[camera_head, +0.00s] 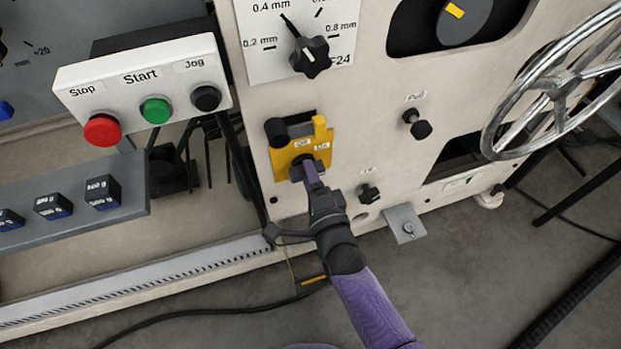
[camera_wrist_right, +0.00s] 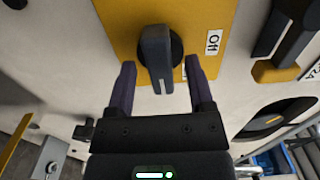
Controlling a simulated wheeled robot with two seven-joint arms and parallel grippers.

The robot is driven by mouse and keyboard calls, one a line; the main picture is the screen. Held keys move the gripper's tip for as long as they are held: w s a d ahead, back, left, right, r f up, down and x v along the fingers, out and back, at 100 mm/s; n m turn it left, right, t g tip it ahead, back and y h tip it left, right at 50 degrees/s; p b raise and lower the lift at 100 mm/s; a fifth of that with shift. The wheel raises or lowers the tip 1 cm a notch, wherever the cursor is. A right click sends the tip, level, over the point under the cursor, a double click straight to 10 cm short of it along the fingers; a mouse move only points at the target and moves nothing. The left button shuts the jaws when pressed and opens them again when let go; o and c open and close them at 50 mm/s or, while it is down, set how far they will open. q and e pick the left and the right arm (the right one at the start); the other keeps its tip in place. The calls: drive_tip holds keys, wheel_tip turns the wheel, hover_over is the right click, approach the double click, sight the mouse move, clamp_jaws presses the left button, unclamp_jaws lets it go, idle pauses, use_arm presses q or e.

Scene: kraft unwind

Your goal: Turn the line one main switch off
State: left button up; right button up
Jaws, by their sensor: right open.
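The yellow switch plate (camera_head: 281,160) is on the cream machine panel, with two small white labels. A white label reading "Off" (camera_wrist_right: 213,42) is beside the knob; another label is mostly hidden behind a finger. My right gripper (camera_head: 310,168) is at the plate and hides most of the knob in the head view. In the wrist view the right gripper (camera_wrist_right: 161,75) is open, a finger on each side of the knob, with gaps visible. My left gripper is not in view.
A Stop/Start/Jog box (camera_head: 140,85) is to the left. A dial (camera_head: 310,55) is above the plate. A black pull knob (camera_head: 417,124), a small black knob (camera_head: 369,193) and a handwheel (camera_head: 555,85) are to the right. A cable lies on the floor below.

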clamp_jaws()
drive_tip(key=shift+n, duration=0.3)
drive_tip(key=n+p, duration=0.1)
drive_tip(key=n, duration=1.6)
drive_tip(key=shift+p, duration=0.35)
drive_tip(key=shift+f+n, duration=0.1)
drive_tip(key=shift+n, duration=0.2)
unclamp_jaws()
